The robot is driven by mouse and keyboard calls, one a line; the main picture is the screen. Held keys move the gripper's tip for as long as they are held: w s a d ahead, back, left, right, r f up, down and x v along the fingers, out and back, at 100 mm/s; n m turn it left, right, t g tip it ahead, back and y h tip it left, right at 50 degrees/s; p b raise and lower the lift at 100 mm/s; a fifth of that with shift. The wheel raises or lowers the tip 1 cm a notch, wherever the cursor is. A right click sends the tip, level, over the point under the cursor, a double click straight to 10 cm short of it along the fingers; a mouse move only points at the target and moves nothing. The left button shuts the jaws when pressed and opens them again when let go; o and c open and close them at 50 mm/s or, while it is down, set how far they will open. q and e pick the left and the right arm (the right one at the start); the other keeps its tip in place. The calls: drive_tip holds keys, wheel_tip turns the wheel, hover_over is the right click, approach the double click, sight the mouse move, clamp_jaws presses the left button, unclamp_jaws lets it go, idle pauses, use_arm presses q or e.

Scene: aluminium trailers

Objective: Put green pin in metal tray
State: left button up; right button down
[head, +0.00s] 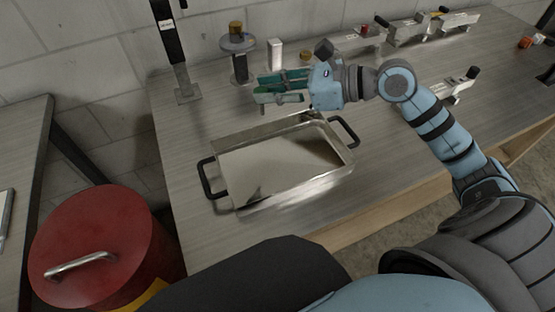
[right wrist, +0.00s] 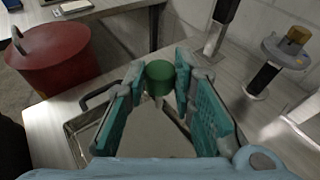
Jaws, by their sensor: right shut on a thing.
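The metal tray (head: 270,165) is a shallow, shiny rectangular pan with black handles at both ends. It sits on the workbench, and its visible floor is bare in the head view. My right gripper (head: 262,87) is above the bench near the tray's far edge. The tray (right wrist: 77,125) shows partly behind the fingers there. I cannot clearly separate the pin from the fingers in the head view. My left gripper is out of view.
A red drum (head: 100,245) stands left of the bench. A black post (head: 178,60) and a round-topped stand (head: 238,55) are at the back, with a small white block (head: 275,54) beside them. Metal fixtures (head: 408,32) line the back right. Bare bench lies left of the tray.

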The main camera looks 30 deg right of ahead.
wheel_tip(320, 180, up, 6)
drive_tip(key=w+d+m+t+h, duration=0.1)
drive_tip(key=w+d+m, duration=0.1)
drive_tip(key=w+d, duration=0.1)
drive_tip(key=b, duration=0.4)
hover_over(277, 143)
wheel_tip(277, 143, down, 7)
drive_tip(key=shift+t, duration=0.3)
wheel_tip(277, 143, down, 13)
drive_tip(key=b, duration=0.4)
drive_tip(key=shift+b, duration=0.4)
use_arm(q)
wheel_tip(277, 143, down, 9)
use_arm(e)
drive_tip(key=shift+r, duration=0.2)
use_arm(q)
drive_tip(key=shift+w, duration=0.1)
use_arm(e)
drive_tip(key=c, duration=1.6)
unclamp_jaws()
drive_tip(key=shift+f, duration=0.1)
drive_tip(key=shift+c, duration=0.2)
